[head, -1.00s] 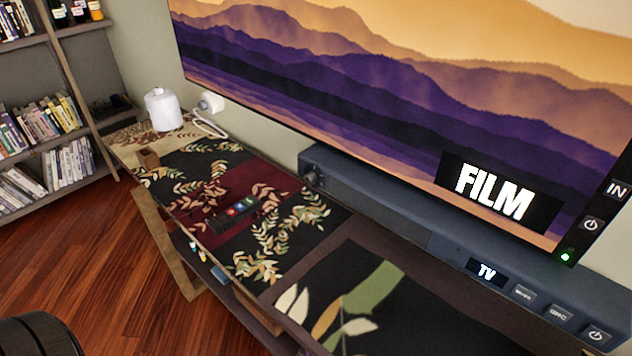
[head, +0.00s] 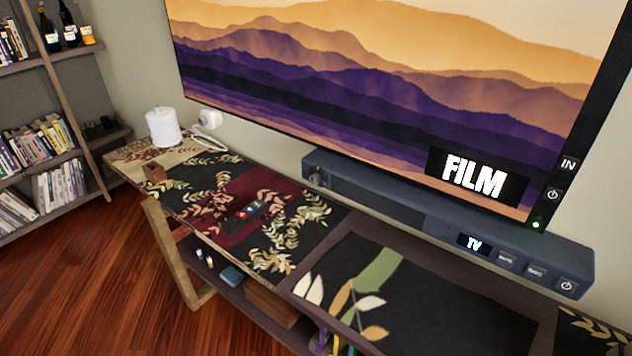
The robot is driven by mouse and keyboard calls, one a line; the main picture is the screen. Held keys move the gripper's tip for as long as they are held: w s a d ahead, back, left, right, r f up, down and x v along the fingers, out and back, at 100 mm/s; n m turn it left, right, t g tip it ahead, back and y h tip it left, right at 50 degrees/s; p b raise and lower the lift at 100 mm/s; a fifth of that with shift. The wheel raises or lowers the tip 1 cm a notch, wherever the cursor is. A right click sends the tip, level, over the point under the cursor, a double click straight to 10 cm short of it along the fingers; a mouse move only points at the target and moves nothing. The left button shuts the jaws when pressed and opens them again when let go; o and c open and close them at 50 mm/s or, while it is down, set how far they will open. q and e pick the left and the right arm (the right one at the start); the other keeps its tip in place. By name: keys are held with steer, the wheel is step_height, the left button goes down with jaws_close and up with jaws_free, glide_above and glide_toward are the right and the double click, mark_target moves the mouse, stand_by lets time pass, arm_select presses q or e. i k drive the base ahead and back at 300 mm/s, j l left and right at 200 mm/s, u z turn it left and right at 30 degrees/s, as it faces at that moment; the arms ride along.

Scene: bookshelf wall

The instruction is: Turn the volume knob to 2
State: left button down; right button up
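The volume knob (head: 318,178) is a small dark round dial at the left end of the soundbar. The number it points to is too small to read. The soundbar (head: 400,212) is long and dark blue-grey and stands at the back of the console under the television. Neither of my grippers shows in the head view.
The television (head: 390,90) shows "FILM" over purple hills. A bookshelf (head: 62,95) is at left. Wooden floor (head: 90,275) is open at front left.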

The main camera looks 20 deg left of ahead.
mark_target(315, 178)
steer(key=i+j, duration=0.1)
steer(key=j, duration=1.25)
steer(key=i+j, duration=0.15)
steer(key=j, duration=1.25)
steer(key=i, duration=0.05)
